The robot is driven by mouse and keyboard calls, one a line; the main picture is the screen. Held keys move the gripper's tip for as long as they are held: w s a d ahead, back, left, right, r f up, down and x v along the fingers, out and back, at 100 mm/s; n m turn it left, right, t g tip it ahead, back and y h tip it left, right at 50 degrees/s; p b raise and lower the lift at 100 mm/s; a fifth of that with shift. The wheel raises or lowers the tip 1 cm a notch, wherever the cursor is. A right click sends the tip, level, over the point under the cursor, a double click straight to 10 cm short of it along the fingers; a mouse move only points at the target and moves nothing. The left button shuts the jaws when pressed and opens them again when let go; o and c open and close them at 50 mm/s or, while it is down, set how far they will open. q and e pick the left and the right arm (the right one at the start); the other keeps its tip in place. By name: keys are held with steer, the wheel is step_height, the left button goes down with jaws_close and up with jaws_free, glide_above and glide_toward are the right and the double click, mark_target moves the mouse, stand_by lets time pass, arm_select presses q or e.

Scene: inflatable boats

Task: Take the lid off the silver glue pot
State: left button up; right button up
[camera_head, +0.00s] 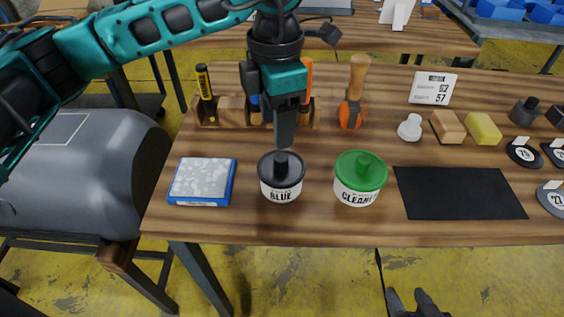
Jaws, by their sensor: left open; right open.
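The glue pot (281,191) is a pale, silvery-white tub on the wooden table, with a label that seems to read GLUE. Its black lid (281,169) with a raised knob is on it. My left gripper (285,142) points down above and just behind the lid knob, apart from it as far as I can tell. It is seen edge-on, open, with nothing visible in it. My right gripper (413,299) is at the bottom edge, in front of the table, open and empty.
A green-lidded cleaner pot (358,182) stands close on the right. A blue-edged box (202,182) lies left. Behind are a wooden tool rack (231,108) and an orange-and-wood tool (353,100). A black mat (459,193) lies right. The table's front edge is near.

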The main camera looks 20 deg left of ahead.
mark_target(281, 157)
arm_select(q)
steer(key=shift+d+f, duration=0.2)
steer(key=shift+f, duration=1.55)
steer(key=shift+d+f, duration=0.15)
steer(key=shift+f, duration=1.6)
steer(key=shift+c, duration=0.5)
jaws_close()
steer(key=shift+r, duration=0.1)
